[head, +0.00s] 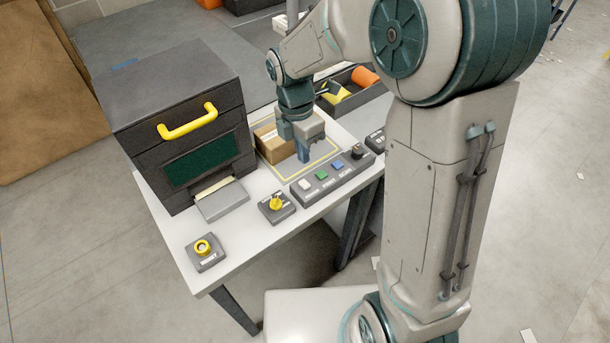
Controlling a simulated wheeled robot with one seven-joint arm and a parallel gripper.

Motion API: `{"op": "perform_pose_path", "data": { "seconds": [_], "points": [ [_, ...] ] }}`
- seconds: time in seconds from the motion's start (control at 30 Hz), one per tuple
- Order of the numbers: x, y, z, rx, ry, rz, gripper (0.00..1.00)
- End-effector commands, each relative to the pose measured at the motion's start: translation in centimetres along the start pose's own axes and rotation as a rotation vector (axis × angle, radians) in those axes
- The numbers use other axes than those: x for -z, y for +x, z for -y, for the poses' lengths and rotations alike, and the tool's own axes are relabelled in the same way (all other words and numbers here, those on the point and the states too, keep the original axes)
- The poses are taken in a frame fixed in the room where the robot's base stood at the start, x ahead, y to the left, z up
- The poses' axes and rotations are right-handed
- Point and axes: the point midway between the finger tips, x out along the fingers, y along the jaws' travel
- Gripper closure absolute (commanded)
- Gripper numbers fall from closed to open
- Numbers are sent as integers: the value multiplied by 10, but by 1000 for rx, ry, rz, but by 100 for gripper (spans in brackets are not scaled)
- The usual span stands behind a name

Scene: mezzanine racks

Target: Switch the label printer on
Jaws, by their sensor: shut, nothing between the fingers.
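The label printer (180,125) appears to be the dark box on the left of the white table, with a yellow handle, a green window and a pale strip at its slot. In front stand a yellow rotary knob (276,203) on a grey base and a panel (325,185) with white, green and blue buttons and a black knob. Their labels are too small to read surely. My gripper (304,156) points down, shut and empty, behind the button panel and beside a cardboard box (268,140). Whether its tips touch anything I cannot tell.
A yellow-ringed button (204,248) sits at the table's (238,248) near left corner. A dark tray (372,90) with orange and yellow things stands behind my gripper. Another small control box (376,140) is partly hidden by my arm. The table's front strip is mostly clear.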

Motion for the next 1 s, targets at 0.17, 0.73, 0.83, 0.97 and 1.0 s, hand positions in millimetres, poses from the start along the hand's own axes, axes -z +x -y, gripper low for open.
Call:
{"op": "perform_pose_path", "data": {
  "seconds": [0.17, 0.73, 0.83, 0.97, 1.0],
  "points": [
    [1, 39, 1, 5, 0, -2, 100],
    [-1, 88, 0, -2, 4, 0, 100],
    [0, 88, 0, -1, 4, 0, 100],
    [1, 88, 0, -4, 1, 0, 100],
    [2, 89, -1, -10, -2, 0, 100]
  ]
}}
